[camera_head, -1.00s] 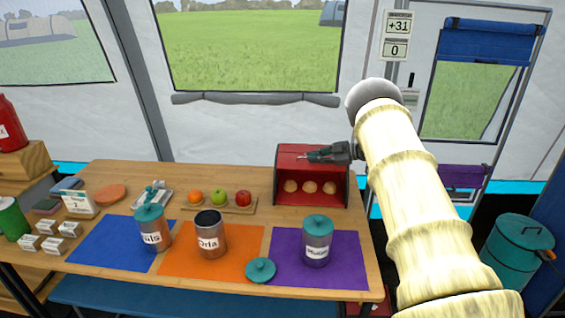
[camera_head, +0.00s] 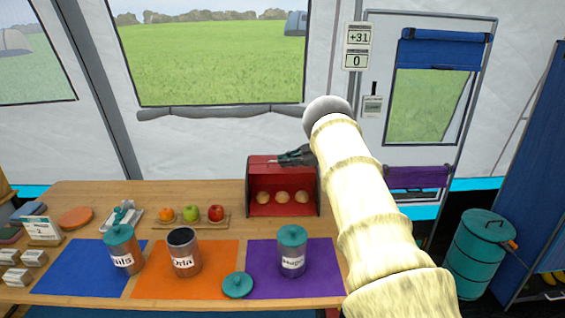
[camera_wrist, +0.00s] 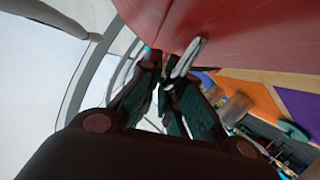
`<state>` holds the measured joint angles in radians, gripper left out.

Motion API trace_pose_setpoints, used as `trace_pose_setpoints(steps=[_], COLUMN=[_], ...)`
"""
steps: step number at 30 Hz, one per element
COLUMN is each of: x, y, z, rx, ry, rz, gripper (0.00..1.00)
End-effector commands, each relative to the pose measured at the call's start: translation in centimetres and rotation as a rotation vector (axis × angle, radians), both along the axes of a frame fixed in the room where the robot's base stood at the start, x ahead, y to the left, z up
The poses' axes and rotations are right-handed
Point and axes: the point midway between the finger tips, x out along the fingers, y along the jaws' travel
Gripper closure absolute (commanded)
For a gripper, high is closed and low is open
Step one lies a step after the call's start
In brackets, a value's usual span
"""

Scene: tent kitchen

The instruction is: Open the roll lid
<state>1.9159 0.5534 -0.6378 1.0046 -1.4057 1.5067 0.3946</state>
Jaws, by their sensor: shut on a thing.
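The red bread box (camera_head: 283,209) stands at the back right of the table. Its roll lid (camera_head: 263,162) is up at the top, and the front is open, showing three bread rolls (camera_head: 282,197) inside. My gripper (camera_head: 275,161) is at the top of the box, reaching in from the right. In the wrist view, my gripper (camera_wrist: 165,66) is shut at the pale metal lid handle (camera_wrist: 187,58), against the red surface (camera_wrist: 240,35). The fingers partly hide the contact.
Jars (camera_head: 184,256) stand on blue, orange and purple mats in front of the box. A teal lid (camera_head: 237,285) lies near the front edge. A fruit board (camera_head: 180,222) is left of the box. A teal bin (camera_head: 478,255) stands at the right.

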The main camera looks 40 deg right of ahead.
Motion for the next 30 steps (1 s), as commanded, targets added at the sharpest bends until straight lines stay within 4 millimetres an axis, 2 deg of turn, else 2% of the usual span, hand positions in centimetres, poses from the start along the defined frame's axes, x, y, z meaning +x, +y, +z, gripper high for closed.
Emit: trace_pose_setpoints(steps=[3,6,8,20,25,30], x=[-0.1,-0.1,0.0,0.0,-1.2,-3.4], y=[-0.1,-0.1,0.0,0.1,-1.0,-2.8], z=[-0.1,-0.1,-0.1,0.0,0.5,1.5], rx=[-0.001,-0.001,-0.001,0.000,0.000,0.000], ry=[0.002,0.002,0.002,0.002,0.002,0.001], rz=[-0.002,-0.002,-0.001,0.002,0.000,-0.001], gripper=[1.00,0.79,0.71,0.71,0.71,0.71])
